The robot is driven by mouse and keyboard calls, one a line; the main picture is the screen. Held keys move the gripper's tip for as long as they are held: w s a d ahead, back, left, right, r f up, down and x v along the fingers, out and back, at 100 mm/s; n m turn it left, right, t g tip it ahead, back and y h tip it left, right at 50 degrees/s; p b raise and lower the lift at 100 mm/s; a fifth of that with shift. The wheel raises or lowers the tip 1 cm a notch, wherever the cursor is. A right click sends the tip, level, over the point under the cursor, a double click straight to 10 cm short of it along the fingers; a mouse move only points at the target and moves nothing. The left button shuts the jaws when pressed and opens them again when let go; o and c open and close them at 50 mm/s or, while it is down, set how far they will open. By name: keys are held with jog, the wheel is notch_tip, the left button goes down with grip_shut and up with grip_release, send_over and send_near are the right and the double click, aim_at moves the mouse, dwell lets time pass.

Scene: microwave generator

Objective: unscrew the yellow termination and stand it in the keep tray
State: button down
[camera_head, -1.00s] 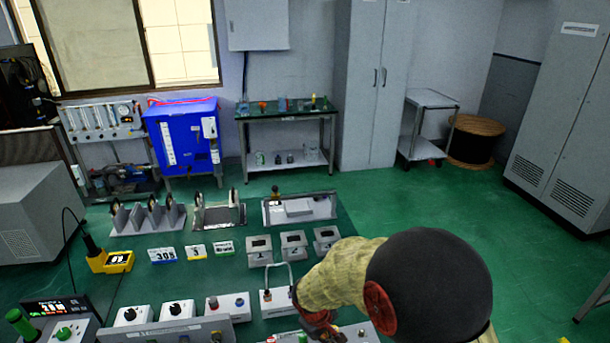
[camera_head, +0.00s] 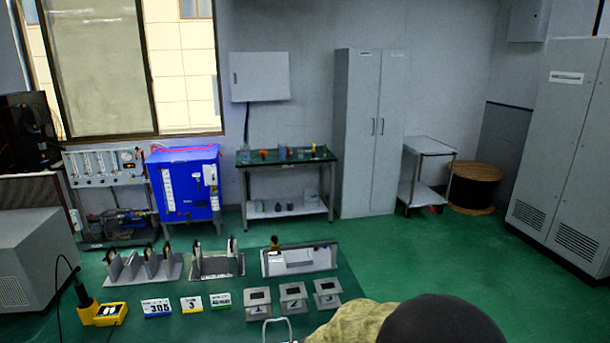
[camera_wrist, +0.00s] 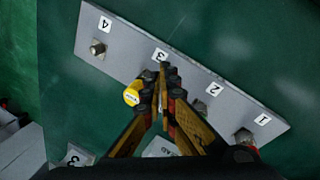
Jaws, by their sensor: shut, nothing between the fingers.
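In the wrist view, the yellow termination (camera_wrist: 131,96) is beside my gripper's left finger, near the label 3 on a grey plate (camera_wrist: 130,62). Its seating on a connector is hidden by the finger. My gripper (camera_wrist: 168,76) is over the plate with its fingers together and nothing between them. In the head view only my arm shows at the bottom right; gripper and termination are out of frame. I cannot tell for certain which thing is the keep tray; a grey tray-like holder (camera_head: 325,262) stands on the green bench.
The plate has a bare connector (camera_wrist: 97,47) by label 4 and another (camera_wrist: 243,136) by label 1. A white labelled block (camera_wrist: 160,149) lies under my gripper. In the head view, slotted racks (camera_head: 146,268), small grey boxes (camera_head: 258,305) and a yellow device (camera_head: 105,314) stand on the bench.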

jog(key=shift+s+a, duration=0.1)
jog(key=shift+s, duration=0.1)
notch_tip(320, 180, up, 6)
jog(key=p, duration=0.4)
jog(key=f+b, duration=0.1)
jog(key=f, duration=0.1)
jog(key=w+a+f+b, duration=0.1)
jog(key=f, duration=0.1)
jog(key=w+f+b, duration=0.1)
jog(key=f+b, duration=0.1)
jog(key=shift+a, duration=0.25)
dwell(0.6)
jog(key=shift+d, duration=0.25)
dwell(0.6)
jog(key=shift+s+d, duration=0.3)
jog(key=shift+s, duration=0.1)
dwell(0.3)
